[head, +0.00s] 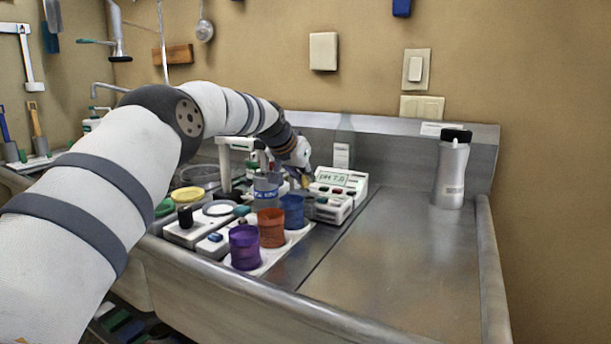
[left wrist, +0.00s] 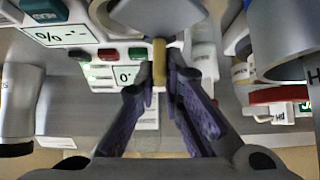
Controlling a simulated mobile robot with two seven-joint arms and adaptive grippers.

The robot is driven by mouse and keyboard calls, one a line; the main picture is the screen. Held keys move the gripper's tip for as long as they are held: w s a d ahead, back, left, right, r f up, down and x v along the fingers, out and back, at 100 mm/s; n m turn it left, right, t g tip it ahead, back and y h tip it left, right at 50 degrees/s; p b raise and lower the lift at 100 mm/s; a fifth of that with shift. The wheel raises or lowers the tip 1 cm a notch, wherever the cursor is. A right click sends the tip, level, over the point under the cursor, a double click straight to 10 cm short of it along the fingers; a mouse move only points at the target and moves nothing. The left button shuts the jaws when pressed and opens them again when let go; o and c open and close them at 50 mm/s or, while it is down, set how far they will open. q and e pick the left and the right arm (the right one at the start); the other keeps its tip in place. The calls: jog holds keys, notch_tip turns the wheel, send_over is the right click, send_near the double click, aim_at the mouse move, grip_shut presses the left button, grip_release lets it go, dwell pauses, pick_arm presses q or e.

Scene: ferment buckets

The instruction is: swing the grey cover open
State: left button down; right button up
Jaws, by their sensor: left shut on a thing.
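My left arm reaches across the bench in the head view, and its gripper (head: 302,172) is low among the instruments at the back. In the left wrist view the purple-padded fingers of my left gripper (left wrist: 160,78) are closed on a small tan tab (left wrist: 159,60). A smooth grey piece, seemingly the grey cover (left wrist: 158,14), lies just beyond the tab. The picture cuts off its far part, so I cannot tell how far it is open. In the head view my arm and the instruments hide the cover. My right gripper is not in view.
A pH meter (head: 341,181) stands right of the gripper. Purple (head: 244,248), orange (head: 271,228) and blue (head: 292,212) cups stand in front. A grey bottle (head: 451,172) is at the back right. The right part of the steel bench (head: 400,270) is clear.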

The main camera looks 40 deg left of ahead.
pick_arm(q)
jog(key=shift+f, duration=0.25)
jog(key=c, duration=1.7)
grip_release()
jog(key=shift+r, duration=0.1)
jog(key=shift+s+r, duration=0.2)
jog(key=shift+r, duration=0.05)
jog(key=v, duration=0.6)
jog(key=shift+s+r, duration=0.2)
jog(key=shift+s, duration=0.15)
jog(key=shift+c, duration=0.3)
